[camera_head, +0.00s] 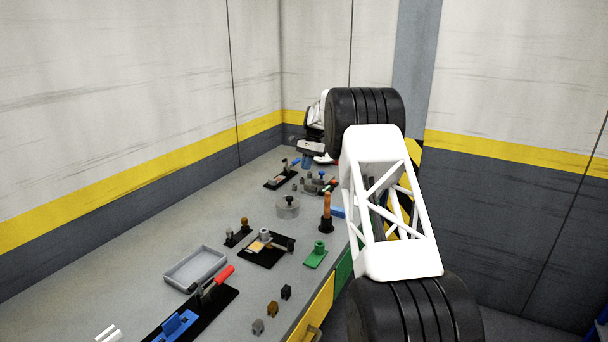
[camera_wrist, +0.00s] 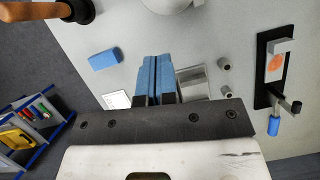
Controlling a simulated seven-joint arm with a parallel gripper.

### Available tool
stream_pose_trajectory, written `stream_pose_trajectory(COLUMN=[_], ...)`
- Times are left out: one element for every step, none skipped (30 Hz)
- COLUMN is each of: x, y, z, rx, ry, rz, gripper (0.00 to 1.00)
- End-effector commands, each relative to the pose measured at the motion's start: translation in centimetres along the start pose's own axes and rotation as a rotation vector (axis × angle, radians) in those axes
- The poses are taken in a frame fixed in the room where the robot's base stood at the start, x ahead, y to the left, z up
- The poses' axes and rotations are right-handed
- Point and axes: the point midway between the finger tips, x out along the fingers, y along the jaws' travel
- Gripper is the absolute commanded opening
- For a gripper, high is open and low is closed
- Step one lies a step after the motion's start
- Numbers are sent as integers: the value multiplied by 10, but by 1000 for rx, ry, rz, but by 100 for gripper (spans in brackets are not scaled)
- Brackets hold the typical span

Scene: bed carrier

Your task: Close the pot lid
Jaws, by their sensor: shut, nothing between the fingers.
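A small grey round pot (camera_head: 288,210) with a dark knob (camera_head: 289,200) on top stands on the workbench, in the middle of the head view. From here I cannot tell whether its lid sits fully down. In the wrist view a pale round thing (camera_wrist: 172,4), probably the pot, is cut off by the top edge. My gripper (camera_head: 306,164) is above the bench's far end, beyond the pot and apart from it. Its blue fingers are pressed together and empty, pointing toward the bench in the wrist view (camera_wrist: 157,60).
An orange-handled thing (camera_head: 327,203) stands upright right of the pot, near the bench edge. A blue block (camera_wrist: 104,59) lies near my fingers. A black board with a blue-tipped lever (camera_wrist: 273,122) is to the right. A grey tray (camera_head: 195,268) and other fixtures fill the bench's near part.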

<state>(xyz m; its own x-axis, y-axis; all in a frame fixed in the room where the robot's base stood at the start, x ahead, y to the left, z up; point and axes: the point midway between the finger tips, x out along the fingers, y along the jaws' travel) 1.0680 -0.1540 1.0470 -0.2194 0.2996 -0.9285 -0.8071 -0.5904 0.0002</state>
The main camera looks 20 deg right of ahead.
Motion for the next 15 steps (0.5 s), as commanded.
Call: stream_pose_trajectory(x=[-3,-5,-6,-7,-7,-8,-8,-8,-8,-8,-8,-8,-8,-8,-8], y=[0,0,0,0,0,0,0,0,0,0,0,0,0,0,0], z=[0,0,0,0,0,0,0,0,0,0,0,0,0,0,0], rx=[0,0,0,0,0,0,0,0,0,0,0,0,0,0,1], ry=[1,1,0,0,0,0,0,0,0,0,0,0,0,0,0], rz=[-1,0,0,0,0,0,0,0,0,0,0,0,0,0,-1], gripper=[0,0,0,0,0,0,0,0,0,0,0,0,0,0,0])
